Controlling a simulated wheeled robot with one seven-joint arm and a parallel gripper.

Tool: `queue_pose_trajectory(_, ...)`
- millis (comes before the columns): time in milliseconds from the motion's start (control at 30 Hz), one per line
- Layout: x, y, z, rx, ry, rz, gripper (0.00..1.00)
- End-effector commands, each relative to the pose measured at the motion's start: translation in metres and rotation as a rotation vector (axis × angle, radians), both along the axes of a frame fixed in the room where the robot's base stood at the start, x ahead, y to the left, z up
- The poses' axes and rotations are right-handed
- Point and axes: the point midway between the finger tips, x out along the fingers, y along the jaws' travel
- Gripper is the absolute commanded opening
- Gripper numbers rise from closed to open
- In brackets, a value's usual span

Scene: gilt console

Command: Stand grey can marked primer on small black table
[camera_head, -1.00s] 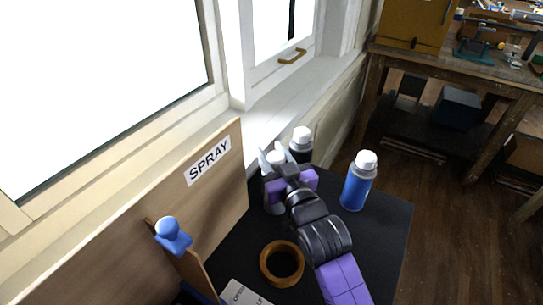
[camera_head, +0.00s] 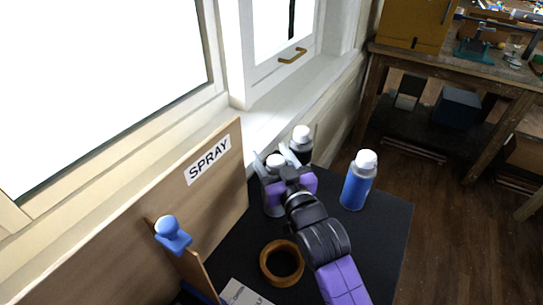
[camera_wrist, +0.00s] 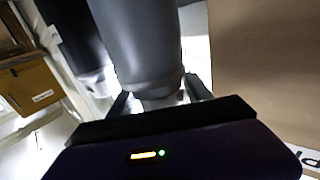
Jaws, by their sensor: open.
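A grey can (camera_head: 272,206) with a white cap stands upright on the small black table (camera_head: 385,235), beside the wooden board; my gripper covers part of it. In the wrist view the grey can (camera_wrist: 140,45) fills the upper middle, with its narrowed capped end toward my gripper. I cannot read any primer marking. My gripper (camera_head: 274,158) is open, with its fingers on either side of the can's capped end. In the wrist view my gripper (camera_wrist: 160,97) also straddles that end; contact cannot be told.
A dark can (camera_head: 304,154) with a white cap stands close behind the grey one. A blue can (camera_head: 357,187) stands to the right. A brown ring (camera_head: 265,263) lies in front. The SPRAY board (camera_head: 220,195) borders the left. The table's right side is clear.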

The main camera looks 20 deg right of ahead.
Motion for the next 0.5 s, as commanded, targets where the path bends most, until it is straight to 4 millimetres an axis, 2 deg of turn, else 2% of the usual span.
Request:
queue_pose_trajectory(167,-0.019,0.001,0.0,0.0,0.001,0.0,0.58)
queue_pose_trajectory(500,-0.087,0.003,0.0,0.0,0.0,0.0,0.58)
